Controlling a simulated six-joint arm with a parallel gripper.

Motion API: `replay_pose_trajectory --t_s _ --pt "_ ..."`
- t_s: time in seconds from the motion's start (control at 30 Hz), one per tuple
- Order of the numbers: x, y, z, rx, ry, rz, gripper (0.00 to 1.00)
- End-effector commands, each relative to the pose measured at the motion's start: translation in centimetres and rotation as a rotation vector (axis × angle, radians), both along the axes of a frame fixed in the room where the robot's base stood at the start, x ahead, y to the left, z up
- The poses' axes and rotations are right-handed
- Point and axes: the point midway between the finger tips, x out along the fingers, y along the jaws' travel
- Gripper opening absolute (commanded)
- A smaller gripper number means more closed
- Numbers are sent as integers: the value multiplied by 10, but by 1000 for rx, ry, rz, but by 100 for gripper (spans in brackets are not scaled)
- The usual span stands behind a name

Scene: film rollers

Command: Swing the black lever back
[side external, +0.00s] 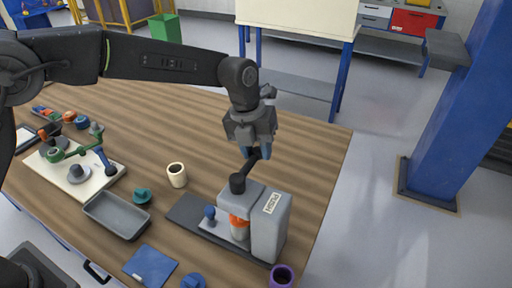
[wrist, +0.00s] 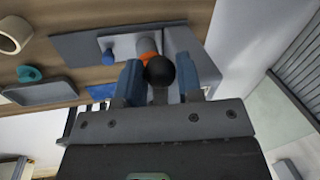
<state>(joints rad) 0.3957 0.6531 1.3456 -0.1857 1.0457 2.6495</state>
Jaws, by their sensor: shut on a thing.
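The black lever (side external: 248,163) stands out from the top of a grey machine (side external: 270,222) near the table's right front edge. It rises from a dark round pivot on the machine's top and slants up to the right. My gripper (side external: 256,152) is above the machine, its blue fingers shut on the lever's upper end. In the wrist view the lever's black ball knob (wrist: 159,70) lies between the two blue fingers (wrist: 158,84). My fingers hide part of the lever.
A cream ring (side external: 177,175), a teal part (side external: 141,195) and a grey tray (side external: 117,214) lie left of the machine. A purple cup (side external: 282,276) stands close in front of it. A white board with a green-armed device (side external: 75,173) is farther left. The table behind is clear.

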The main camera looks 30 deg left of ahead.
Motion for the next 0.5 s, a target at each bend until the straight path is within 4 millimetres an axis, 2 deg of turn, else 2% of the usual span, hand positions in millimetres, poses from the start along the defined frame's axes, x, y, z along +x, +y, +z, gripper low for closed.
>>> replay_pose_trajectory --t_s 0.17,0.2,0.4,0.5 --pt "-1 -3 1 -4 -1 -4 0" --pt "-1 -3 1 -4 -1 -4 37" --pt "-1 -2 0 -3 -1 -3 56" --pt "-1 -2 0 -3 -1 -2 58"
